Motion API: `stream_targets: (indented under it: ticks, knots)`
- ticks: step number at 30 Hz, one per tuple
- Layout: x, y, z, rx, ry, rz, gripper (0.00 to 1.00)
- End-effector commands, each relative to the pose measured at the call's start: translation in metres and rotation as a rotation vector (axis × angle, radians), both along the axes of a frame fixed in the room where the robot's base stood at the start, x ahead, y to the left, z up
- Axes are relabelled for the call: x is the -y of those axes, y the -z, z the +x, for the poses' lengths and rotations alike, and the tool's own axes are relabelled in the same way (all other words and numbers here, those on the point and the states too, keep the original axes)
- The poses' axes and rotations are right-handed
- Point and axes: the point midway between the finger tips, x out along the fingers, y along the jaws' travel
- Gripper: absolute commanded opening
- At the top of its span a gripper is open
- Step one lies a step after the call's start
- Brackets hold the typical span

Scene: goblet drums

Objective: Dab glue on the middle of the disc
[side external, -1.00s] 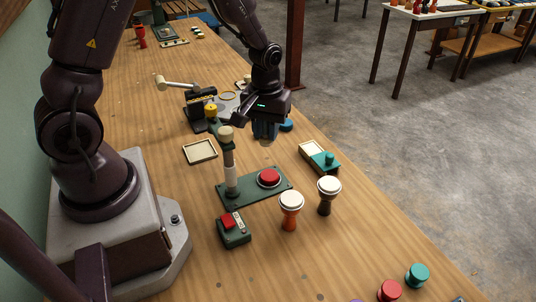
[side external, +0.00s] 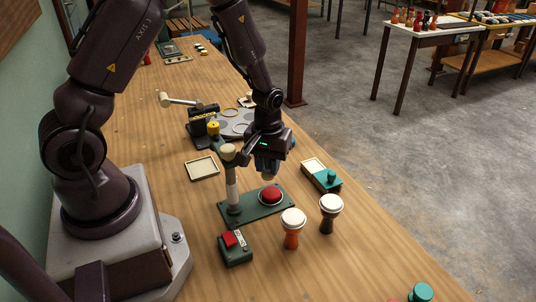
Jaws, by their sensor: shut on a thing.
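A round red disc (side external: 270,195) with a slightly domed top sits on the right part of a dark green plate (side external: 257,210). A post with a pale round top (side external: 228,152) stands at the left part of that plate. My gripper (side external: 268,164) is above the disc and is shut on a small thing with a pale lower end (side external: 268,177). The gripper hides most of this thing, so I cannot tell if it is the glue. Its pale end points down over the disc, with what looks like a small gap between them.
Two goblet drums with white heads, one orange (side external: 292,229) and one dark (side external: 330,214), stand close by at the front right. A control box with a red top (side external: 235,248), a cream tray (side external: 201,168) and a teal-and-cream box (side external: 321,176) surround the plate.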

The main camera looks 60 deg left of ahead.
Motion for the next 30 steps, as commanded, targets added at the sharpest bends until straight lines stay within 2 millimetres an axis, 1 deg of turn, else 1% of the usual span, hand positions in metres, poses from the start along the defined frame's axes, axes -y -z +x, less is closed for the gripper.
stream_targets:
  ticks: [8, 9, 11, 21, 22, 24, 30]
  knots:
    - [0.0, 0.029, 0.0, -0.004, 0.0, -0.001, 0.02]
    - [0.004, 0.032, 0.0, -0.002, 0.003, -0.001, 0.02]
    - [0.01, 0.029, 0.001, 0.001, 0.003, 0.0, 0.02]
    - [0.041, 0.031, -0.001, 0.0, 0.003, 0.0, 0.02]
    - [0.041, 0.031, -0.001, 0.0, 0.0, 0.0, 0.02]
    - [0.031, 0.031, -0.001, 0.0, -0.005, 0.0, 0.02]
    - [0.013, 0.031, 0.0, 0.0, -0.004, 0.0, 0.02]
